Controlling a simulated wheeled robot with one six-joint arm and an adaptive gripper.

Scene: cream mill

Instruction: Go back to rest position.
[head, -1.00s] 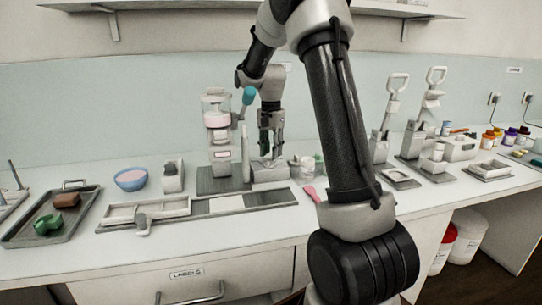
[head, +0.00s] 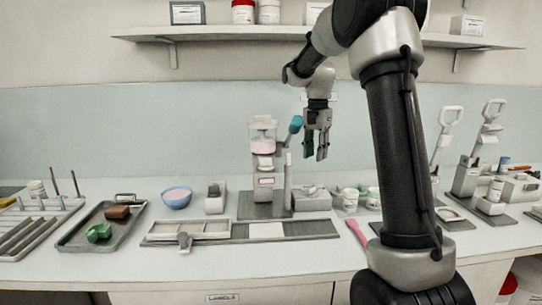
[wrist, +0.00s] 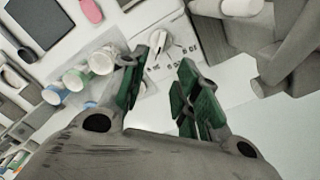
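My gripper (head: 316,150) hangs in the air in the head view, fingers pointing down, above the counter just right of the pink-filled machine (head: 263,165). In the wrist view my gripper (wrist: 162,92) shows its two green-padded fingers apart with nothing between them. Below the fingers lies the white top of a small device (wrist: 175,45). My arm rises on the right side of the head view and hides part of the counter and shelf.
The counter holds a blue bowl (head: 176,197), a grey tray (head: 78,236) with brown and green pieces, a long slide rail (head: 305,229), a pink spatula (head: 357,232) and small jars (head: 350,199). A shelf (head: 215,34) runs above. Lever presses (head: 489,150) stand right.

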